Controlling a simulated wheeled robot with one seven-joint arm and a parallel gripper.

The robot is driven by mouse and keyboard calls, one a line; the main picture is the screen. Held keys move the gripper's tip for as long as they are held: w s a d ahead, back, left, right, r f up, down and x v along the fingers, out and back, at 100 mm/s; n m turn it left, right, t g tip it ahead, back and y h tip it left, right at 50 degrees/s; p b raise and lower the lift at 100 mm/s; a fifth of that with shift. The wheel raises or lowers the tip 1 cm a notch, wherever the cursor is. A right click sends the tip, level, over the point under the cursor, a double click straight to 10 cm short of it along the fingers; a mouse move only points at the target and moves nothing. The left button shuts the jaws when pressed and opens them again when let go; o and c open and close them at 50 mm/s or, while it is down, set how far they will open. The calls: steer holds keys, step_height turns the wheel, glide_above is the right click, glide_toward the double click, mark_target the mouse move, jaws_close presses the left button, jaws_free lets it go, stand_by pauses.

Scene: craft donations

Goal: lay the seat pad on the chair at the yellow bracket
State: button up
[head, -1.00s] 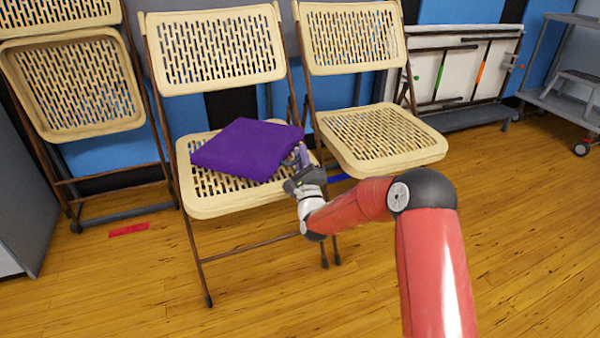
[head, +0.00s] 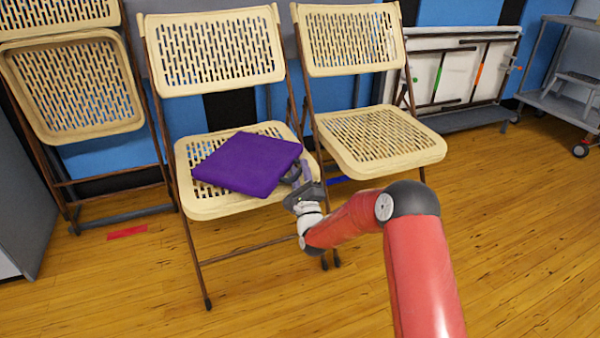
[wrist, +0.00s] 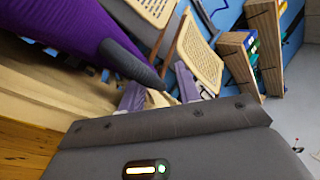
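The purple seat pad (head: 247,163) appears to lie on the beige seat of the middle folding chair (head: 208,207), turned at an angle; it fills the upper left of the wrist view (wrist: 60,22). A dark grey bar (wrist: 135,62) runs from the pad's edge towards my fingers. My gripper (head: 298,174) is at the pad's right corner, by the seat's right edge. Its fingers (wrist: 157,92) look apart in the wrist view, with beige showing between them. I see no yellow bracket in either view.
Another open beige chair (head: 380,140) stands close on the right with an empty seat. A folded chair (head: 75,85) leans at the left. Red tape (head: 127,232) and a blue mark (head: 338,180) are on the floor. A grey cart (head: 560,103) stands far right. The front floor is clear.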

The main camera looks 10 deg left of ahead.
steer(key=v, duration=1.2)
step_height(320, 180, up, 8)
steer(key=w+d+n+g, duration=0.25)
steer(key=n+g, duration=0.25)
steer(key=n, duration=0.5)
steer(key=s+d+r+n+g+h, duration=0.5)
steer(key=s+d, duration=0.3)
steer(key=d, duration=0.3)
steer(key=s+d+r+n+g+h, duration=0.1)
steer(key=s+d, duration=0.4)
steer(key=s, duration=0.9)
steer(key=s+d+r+n+g+h, duration=0.1)
steer(key=s+d+n+g, duration=0.3)
steer(key=s, duration=1)
steer(key=shift+d+r+g+h, duration=0.25)
steer(key=shift+d+g+h, duration=0.25)
steer(key=shift+d+h, duration=0.5)
